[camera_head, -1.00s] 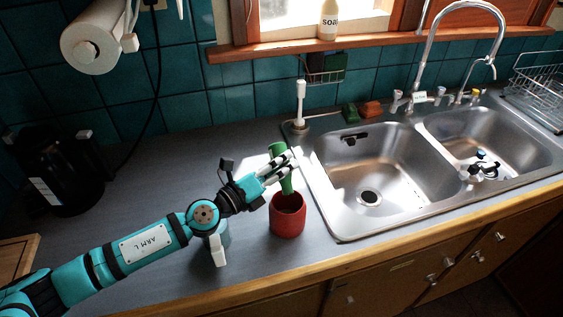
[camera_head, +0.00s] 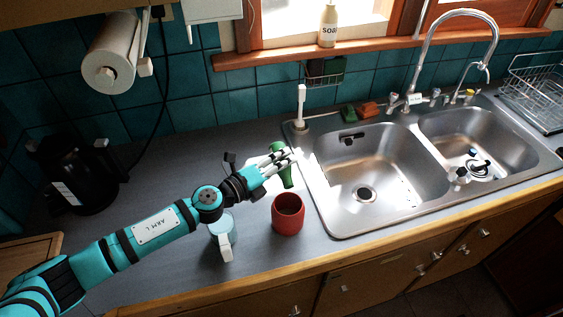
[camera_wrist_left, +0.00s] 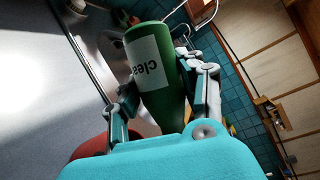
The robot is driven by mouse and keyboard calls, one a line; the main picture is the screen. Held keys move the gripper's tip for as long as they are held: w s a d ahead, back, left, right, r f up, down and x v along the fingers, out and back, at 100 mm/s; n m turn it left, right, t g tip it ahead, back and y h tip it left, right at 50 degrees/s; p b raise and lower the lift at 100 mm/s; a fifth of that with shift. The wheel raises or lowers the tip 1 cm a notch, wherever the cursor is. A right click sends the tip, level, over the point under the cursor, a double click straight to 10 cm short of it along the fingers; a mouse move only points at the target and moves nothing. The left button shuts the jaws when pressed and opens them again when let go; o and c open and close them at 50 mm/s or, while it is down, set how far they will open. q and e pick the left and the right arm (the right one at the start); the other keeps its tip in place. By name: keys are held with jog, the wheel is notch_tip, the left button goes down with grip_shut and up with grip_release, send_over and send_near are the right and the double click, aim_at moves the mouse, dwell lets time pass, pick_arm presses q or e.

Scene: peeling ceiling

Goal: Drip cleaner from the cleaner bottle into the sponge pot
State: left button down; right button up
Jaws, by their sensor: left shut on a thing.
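The green cleaner bottle (camera_head: 286,178) is held between the fingers of my left gripper (camera_head: 281,160), which is shut on it. In the left wrist view the bottle (camera_wrist_left: 160,88) shows a white label with "clea" on it, and its body narrows toward the palm. The red sponge pot (camera_head: 288,216) stands upright on the counter, just in front of the bottle in the head view. Part of the pot (camera_wrist_left: 92,148) also shows at the lower left in the wrist view. Its inside is dark, and any sponge or liquid cannot be made out. My right gripper is out of view.
A pale mug (camera_head: 222,228) stands left of the pot, under my left forearm. The double sink (camera_head: 364,170) lies to the right. A black kettle (camera_head: 75,175) stands at the left. A soap bottle (camera_head: 328,24) is on the window sill. The counter behind my arm is mostly clear.

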pick_arm(q)
jog(key=shift+r, duration=0.6)
jog(key=shift+f, duration=0.15)
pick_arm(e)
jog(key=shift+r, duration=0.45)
pick_arm(q)
jog(key=shift+p, duration=0.4)
jog(key=shift+n+g+p, duration=0.3)
jog(key=shift+n+p, duration=0.2)
jog(key=shift+p, duration=0.45)
notch_tip(320, 180, down, 3)
jog(key=n+g, duration=0.2)
jog(key=n, duration=0.1)
jog(key=shift+f+y, duration=0.15)
jog(key=shift+y, duration=0.25)
jog(key=shift+f+n+g, duration=0.5)
jog(key=shift+n, duration=0.2)
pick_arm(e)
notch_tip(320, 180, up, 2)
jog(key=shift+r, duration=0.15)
pick_arm(q)
jog(key=shift+s+d+b, duration=0.1)
jog(key=shift+b, duration=0.2)
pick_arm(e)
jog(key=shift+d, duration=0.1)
